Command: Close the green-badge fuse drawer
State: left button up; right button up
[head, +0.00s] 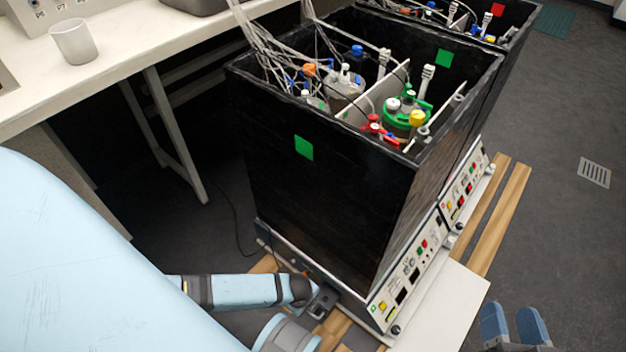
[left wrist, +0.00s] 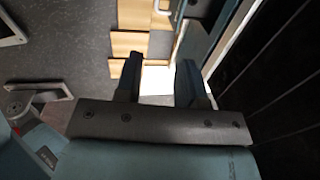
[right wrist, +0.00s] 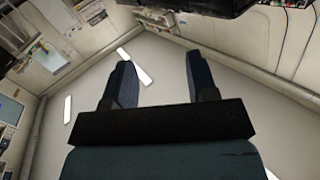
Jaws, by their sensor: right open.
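The black shaker box (head: 310,190) with a green badge (head: 304,147) stands in the middle of the head view, on a low base with a control panel (head: 408,272). I cannot clearly make out its fuse drawer or how far it is open. A small dark grey part (head: 322,301) shows low by the base's near left corner. My left arm reaches there. In the left wrist view my left gripper (left wrist: 160,78) is open, with nothing held between its fingers. My right gripper (head: 514,322) is open and empty at the lower right, apart from the shaker.
A second shaker with a red badge (head: 498,9) stands behind. Vessels and tubes (head: 345,85) fill the near box. Wooden slats (head: 497,220) lie under the shakers. A white bench (head: 110,65) with a cup (head: 75,41) is at the left. Floor at the right is clear around a drain (head: 594,173).

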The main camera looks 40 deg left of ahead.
aim_at(323, 299)
pick_arm(q)
jog(key=shift+w+f+b, duration=0.45)
jog(key=shift+f+b, duration=1.3)
jog(key=shift+f, duration=1.3)
jog(key=shift+w+f+b, duration=0.45)
jog(key=shift+f+b, duration=1.35)
jog(key=shift+f, duration=1.3)
jog(key=shift+w+f+b, duration=0.45)
jog(key=shift+f+b, duration=1.3)
jog(key=shift+f, duration=1.3)
pick_arm(e)
jog(key=shift+w+d+f+n+t+y, duration=0.2)
jog(key=shift+w+f+n, duration=0.2)
jog(key=shift+f+n, duration=0.25)
jog(key=shift+w+d+f+n+t+y, duration=0.1)
jog(key=shift+w+f+n+t+y, duration=0.1)
jog(key=shift+w+f+n, duration=0.35)
jog(key=shift+w+d+f+n+t+y, duration=0.15)
jog(key=shift+w+f+n+t+y, duration=0.1)
jog(key=shift+f+n, duration=0.5)
jog(key=shift+r, duration=0.15)
pick_arm(q)
grip_shut()
